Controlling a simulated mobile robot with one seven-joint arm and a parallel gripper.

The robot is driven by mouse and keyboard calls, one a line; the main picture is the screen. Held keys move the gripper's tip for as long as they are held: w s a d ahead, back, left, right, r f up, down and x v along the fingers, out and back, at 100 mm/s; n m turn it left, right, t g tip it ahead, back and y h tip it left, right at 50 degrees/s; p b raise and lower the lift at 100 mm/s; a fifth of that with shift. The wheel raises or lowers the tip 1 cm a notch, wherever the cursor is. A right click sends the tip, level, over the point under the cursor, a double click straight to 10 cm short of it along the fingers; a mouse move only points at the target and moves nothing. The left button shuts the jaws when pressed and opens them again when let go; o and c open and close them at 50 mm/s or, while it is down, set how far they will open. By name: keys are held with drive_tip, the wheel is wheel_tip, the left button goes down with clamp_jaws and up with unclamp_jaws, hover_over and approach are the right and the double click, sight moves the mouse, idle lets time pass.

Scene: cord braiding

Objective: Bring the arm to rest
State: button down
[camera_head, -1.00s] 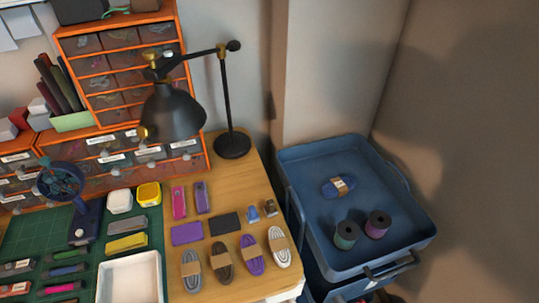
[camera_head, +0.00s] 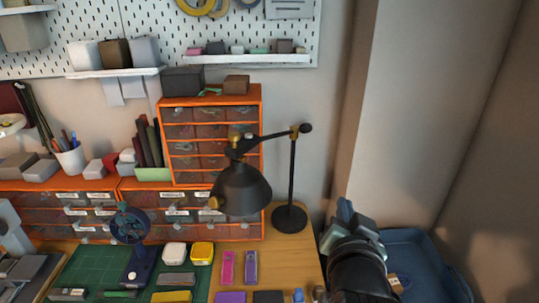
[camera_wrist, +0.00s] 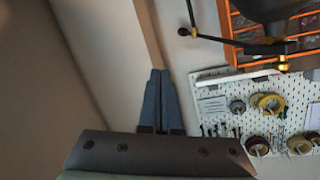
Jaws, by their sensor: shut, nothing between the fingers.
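My gripper (camera_head: 344,206) shows at the lower right of the head view, raised in front of the wall corner, between the desk lamp and the blue cart. Its fingers also show in the wrist view (camera_wrist: 160,74), side by side and pressed together with nothing between them. In the wrist view the fingers point toward bare wall. My dark arm runs down out of the head view and hides part of the cart.
A black desk lamp (camera_head: 242,188) stands left of my gripper. Orange drawers (camera_head: 211,91) and a pegboard (camera_head: 165,25) are behind the desk. A blue cart (camera_head: 433,262) is at the lower right. The wall on the right is bare.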

drive_tip(key=s+a+r+n+t, duration=0.1)
drive_tip(key=s+a+r+t, duration=0.1)
drive_tip(key=r, duration=0.8)
drive_tip(key=s+a+r+n+t+y+p, duration=0.1)
drive_tip(key=s+a+r+n+t, duration=0.1)
drive_tip(key=r, duration=0.8)
drive_tip(key=s+a+r+n+t, duration=0.2)
drive_tip(key=a+r, duration=0.4)
drive_tip(key=r, duration=0.4)
drive_tip(key=s+t, duration=0.1)
drive_tip(key=t, duration=0.1)
drive_tip(key=shift+s+t+p, duration=0.3)
drive_tip(key=shift+t, duration=0.1)
drive_tip(key=c, duration=1.3)
unclamp_jaws()
drive_tip(key=s+a+r+t, duration=0.1)
drive_tip(key=s+r, duration=0.1)
drive_tip(key=s+a+r+n+t+y, duration=0.1)
drive_tip(key=s+r, duration=0.2)
drive_tip(key=s+a+r+t, duration=0.1)
drive_tip(key=s+r, duration=0.1)
drive_tip(key=r, duration=0.1)
drive_tip(key=shift+s+n+y, duration=0.15)
drive_tip(key=shift+n+y, duration=0.15)
drive_tip(key=o, duration=0.5)
drive_tip(key=shift+c, duration=0.2)
drive_tip(key=shift+o, duration=0.2)
drive_tip(key=shift+a, duration=0.2)
